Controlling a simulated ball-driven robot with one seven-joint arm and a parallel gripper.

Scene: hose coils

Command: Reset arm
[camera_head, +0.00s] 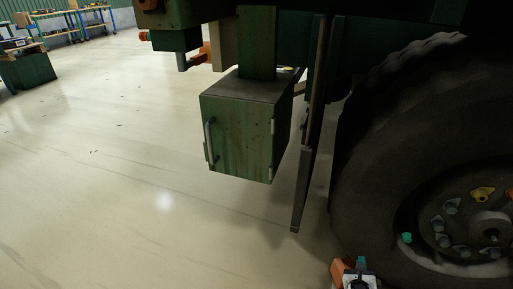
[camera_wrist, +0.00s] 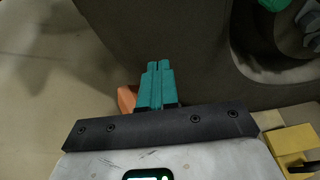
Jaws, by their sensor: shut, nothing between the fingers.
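My gripper (camera_wrist: 157,72) shows in the wrist view with its two teal fingers side by side and closed, with nothing held between them. In the head view my gripper (camera_head: 361,261) is at the bottom edge, just left of the lower part of a large black tyre. In the wrist view the dark tyre (camera_wrist: 195,35) fills the area beyond the fingertips. I cannot tell whether the fingers touch it.
The big wheel (camera_head: 385,130) with its hub and lug nuts takes up the right side. A green metal box (camera_head: 240,140) hangs under the vehicle, beside a dark upright flap (camera_head: 306,160). Pale floor (camera_head: 110,190) is open at left. Workbenches (camera_head: 75,20) stand far back.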

